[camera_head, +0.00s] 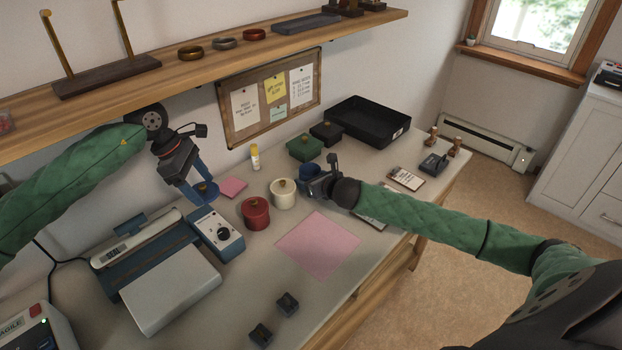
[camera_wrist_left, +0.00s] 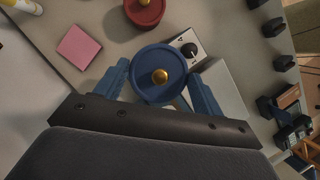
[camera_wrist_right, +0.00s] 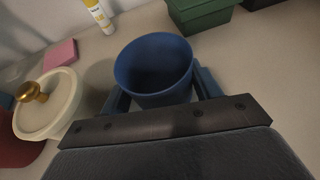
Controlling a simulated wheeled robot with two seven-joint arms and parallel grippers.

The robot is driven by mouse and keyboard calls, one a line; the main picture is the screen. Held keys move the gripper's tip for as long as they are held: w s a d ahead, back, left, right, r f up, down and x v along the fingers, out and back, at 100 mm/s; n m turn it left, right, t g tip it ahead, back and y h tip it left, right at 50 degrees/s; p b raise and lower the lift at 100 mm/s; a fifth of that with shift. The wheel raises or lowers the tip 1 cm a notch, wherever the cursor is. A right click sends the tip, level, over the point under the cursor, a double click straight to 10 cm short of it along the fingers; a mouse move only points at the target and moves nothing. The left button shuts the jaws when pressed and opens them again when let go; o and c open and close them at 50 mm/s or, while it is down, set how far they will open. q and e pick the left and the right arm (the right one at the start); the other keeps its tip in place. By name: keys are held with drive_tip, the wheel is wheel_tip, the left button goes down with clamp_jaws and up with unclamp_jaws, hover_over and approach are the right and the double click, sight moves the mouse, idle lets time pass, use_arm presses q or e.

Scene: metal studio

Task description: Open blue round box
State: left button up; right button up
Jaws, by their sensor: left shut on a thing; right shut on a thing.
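The blue round box (camera_wrist_right: 155,70) stands on the table with its top open and its inside showing in the right wrist view. My right gripper (camera_wrist_right: 163,90) is shut on its body. In the head view the box (camera_head: 309,172) is partly hidden behind my right gripper (camera_head: 322,187). The blue round lid (camera_wrist_left: 148,88), with a gold knob in its middle, is held by my left gripper (camera_wrist_left: 160,85), one finger on each side of its rim. In the head view my left gripper (camera_head: 193,190) holds the lid (camera_head: 207,190) above the table, left of and apart from the box.
A white round box (camera_head: 284,195) and a red round box (camera_head: 256,214) stand left of the blue box. A green box (camera_head: 304,147) stands behind it. A device with a dial (camera_head: 217,233) is below the lid. A pink sheet (camera_head: 318,246) lies flat in front.

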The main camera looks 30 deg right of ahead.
drive_tip(key=o, duration=1.3)
